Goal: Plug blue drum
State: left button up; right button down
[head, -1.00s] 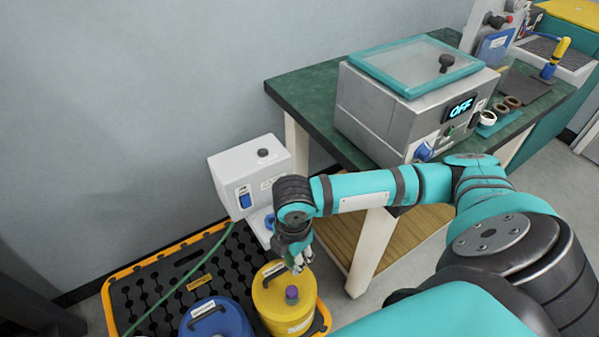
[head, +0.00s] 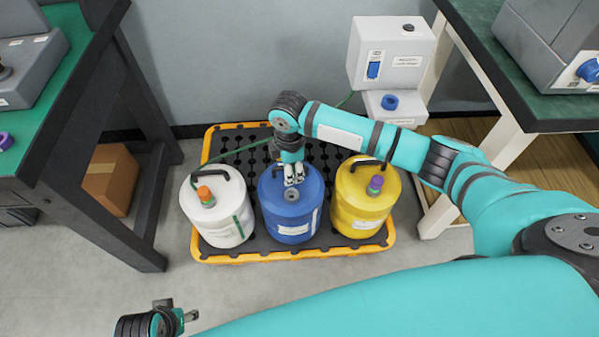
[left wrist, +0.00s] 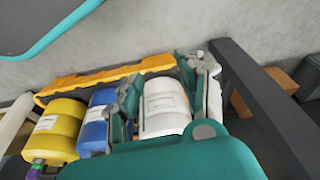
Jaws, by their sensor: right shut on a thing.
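The blue drum (head: 286,222) stands upright between two other drums, with a grey round opening or fitting (head: 291,195) on its top. It also shows in the left wrist view (left wrist: 94,130). My right gripper (head: 294,183) points down just over the drum's top, close behind that fitting. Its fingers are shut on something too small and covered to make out. My left gripper (head: 188,316) is low at the bottom left, away from the drums. In the left wrist view its fingers (left wrist: 166,85) are apart with nothing between them.
A white drum (head: 222,222) with an orange cap and a yellow drum (head: 358,208) with a purple cap flank it on a yellow-edged pallet (head: 215,256). A green hose (head: 245,148) runs behind. A white box (head: 388,50) has a blue ring-like part (head: 390,102). Tables stand either side.

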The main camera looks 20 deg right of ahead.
jog(key=shift+f+b, duration=0.55)
jog(key=shift+f, duration=0.05)
jog(key=shift+f+b, duration=0.9)
jog(key=shift+b, duration=0.15)
pick_arm(q)
jog(key=w+v, duration=0.1)
jog(key=v, duration=0.7)
pick_arm(e)
jog(key=shift+f+b, duration=0.3)
jog(key=shift+b, duration=0.1)
jog(key=shift+f+b, duration=0.4)
jog(key=shift+b, duration=0.1)
jog(key=shift+f+b, duration=0.4)
jog(key=shift+b, duration=0.05)
pick_arm(q)
jog(key=w+d+r+t+h, duration=0.1)
jog(key=w+d+r+t, duration=0.2)
jog(key=w+t, duration=0.3)
jog(key=shift+w+t+h+b, duration=0.3)
jog(key=shift+w, duration=1.65)
pick_arm(e)
jog(key=shift+f, duration=0.2)
pick_arm(q)
jog(key=shift+s+a+f, duration=0.15)
jog(key=shift+s+f, duration=0.25)
jog(key=shift+s, duration=0.15)
